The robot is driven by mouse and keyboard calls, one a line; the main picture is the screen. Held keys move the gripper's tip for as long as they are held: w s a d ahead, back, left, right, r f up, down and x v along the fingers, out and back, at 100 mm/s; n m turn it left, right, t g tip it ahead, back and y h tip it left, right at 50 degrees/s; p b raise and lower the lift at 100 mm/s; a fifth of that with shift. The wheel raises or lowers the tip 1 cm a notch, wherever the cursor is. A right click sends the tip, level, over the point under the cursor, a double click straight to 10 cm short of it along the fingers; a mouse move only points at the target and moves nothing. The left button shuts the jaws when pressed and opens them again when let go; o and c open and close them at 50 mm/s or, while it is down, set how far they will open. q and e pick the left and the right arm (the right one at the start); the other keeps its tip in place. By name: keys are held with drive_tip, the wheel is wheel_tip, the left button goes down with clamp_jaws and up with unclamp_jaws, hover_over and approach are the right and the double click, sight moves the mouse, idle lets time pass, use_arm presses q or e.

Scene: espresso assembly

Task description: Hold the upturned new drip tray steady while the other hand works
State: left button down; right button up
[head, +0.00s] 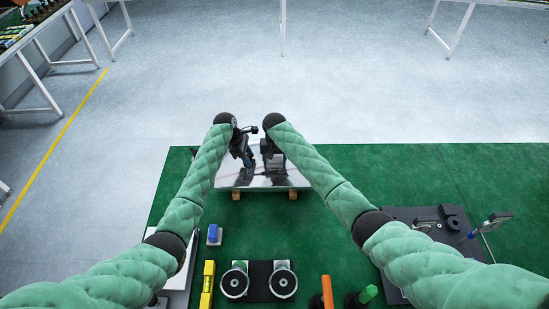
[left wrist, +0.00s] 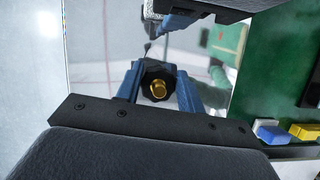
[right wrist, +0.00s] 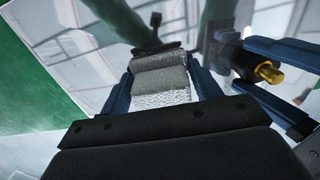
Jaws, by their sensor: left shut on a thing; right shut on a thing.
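The upturned drip tray (head: 225,182) is a shiny, mirror-like plate lying on wooden blocks (head: 292,195) on the green mat. My left gripper (head: 244,158) is over its left middle. In the left wrist view its blue fingers are shut on a black lobed knob (left wrist: 150,70) with a brass stud (left wrist: 158,90). My right gripper (head: 271,158) is beside it, over the tray's right middle. In the right wrist view it is shut on a grey block (right wrist: 160,78) with a rough, sparkling lower face. Whether knob and block touch the tray is unclear; reflections confuse it.
On the green mat (head: 420,170) in front are a blue-and-white block (head: 214,234), a yellow bar (head: 208,277), two round metal pieces on a black base (head: 259,282), and an orange handle (head: 327,291). A dark plate (head: 400,215) lies at right. The mat's back right is clear.

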sight(283, 167)
drive_tip(key=shift+s, duration=1.15)
drive_tip(key=shift+s, duration=1.35)
drive_tip(key=shift+w+d, duration=1)
drive_tip(key=shift+d, duration=0.1)
drive_tip(key=shift+w+d, duration=0.1)
drive_tip(key=shift+w+d+r, duration=0.1)
drive_tip(key=shift+w+d, duration=0.4)
drive_tip(key=shift+d, duration=0.1)
